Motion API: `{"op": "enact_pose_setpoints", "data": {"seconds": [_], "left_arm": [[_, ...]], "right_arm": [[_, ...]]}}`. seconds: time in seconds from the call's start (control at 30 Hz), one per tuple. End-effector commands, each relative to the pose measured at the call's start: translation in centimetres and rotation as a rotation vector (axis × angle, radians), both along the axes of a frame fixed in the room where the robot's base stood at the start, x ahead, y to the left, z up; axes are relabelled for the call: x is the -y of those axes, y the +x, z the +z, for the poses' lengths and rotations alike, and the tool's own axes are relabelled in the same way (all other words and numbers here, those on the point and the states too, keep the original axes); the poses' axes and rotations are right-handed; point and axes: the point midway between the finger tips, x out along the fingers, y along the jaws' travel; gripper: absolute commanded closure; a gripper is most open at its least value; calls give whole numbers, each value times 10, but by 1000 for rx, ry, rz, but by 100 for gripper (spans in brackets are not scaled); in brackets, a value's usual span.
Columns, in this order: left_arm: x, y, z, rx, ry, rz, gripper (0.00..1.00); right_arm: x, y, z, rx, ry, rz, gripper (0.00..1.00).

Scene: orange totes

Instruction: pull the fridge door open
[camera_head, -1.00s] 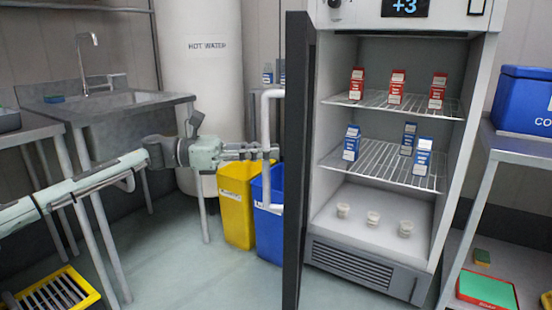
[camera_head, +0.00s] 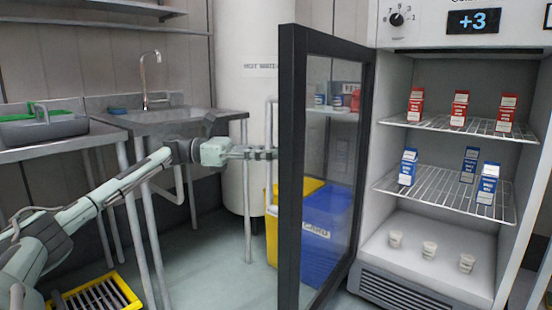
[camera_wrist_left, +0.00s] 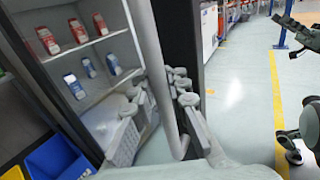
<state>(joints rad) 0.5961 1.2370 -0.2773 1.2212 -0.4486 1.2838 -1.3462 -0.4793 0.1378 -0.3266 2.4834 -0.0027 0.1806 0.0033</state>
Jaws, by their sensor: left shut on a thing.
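The fridge door (camera_head: 292,165) has a dark frame and a glass pane. It stands swung wide open, and the fridge (camera_head: 440,66) interior shows to its right. The upright grey handle (camera_head: 271,115) is on the door's left side. My left gripper (camera_head: 266,154) is shut on the handle. In the left wrist view the handle (camera_wrist_left: 163,75) runs between the two fingers of my left gripper (camera_wrist_left: 156,112), beside the dark door (camera_wrist_left: 180,45). Parts of my own body show at that view's right edge; the right gripper's jaws cannot be made out.
Red and blue cartons and small cups stand on the fridge shelves. A yellow bin (camera_head: 271,240) and a blue bin (camera_head: 328,230) show behind the door, partly through its glass. A sink bench (camera_head: 165,120) stands at the left. Open floor (camera_wrist_left: 240,80) lies right of the door in the wrist view.

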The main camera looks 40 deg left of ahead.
Motion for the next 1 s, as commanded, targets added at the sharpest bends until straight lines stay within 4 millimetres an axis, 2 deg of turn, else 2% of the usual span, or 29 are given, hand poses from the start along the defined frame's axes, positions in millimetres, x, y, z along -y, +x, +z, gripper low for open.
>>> {"op": "enact_pose_setpoints", "data": {"seconds": [0.37, 0.4, 0.57, 0.87, 1.0], "left_arm": [[-1, -1, 1, 1, 1, -3, 100], [-1, -1, 1, 1, 1, -3, 83], [-1, 0, 1, 1, 1, -2, 64], [-2, -1, 0, 0, 0, 0, 64], [-13, -6, -1, -2, 1, 2, 64]], "right_arm": [[0, 0, 1, 5, 1, -1, 60], [0, 0, 1, 4, 1, -2, 60], [0, 0, 0, 3, 1, -1, 60], [0, 0, 1, 6, 2, 0, 60], [0, 0, 1, 6, 2, 0, 60]]}}
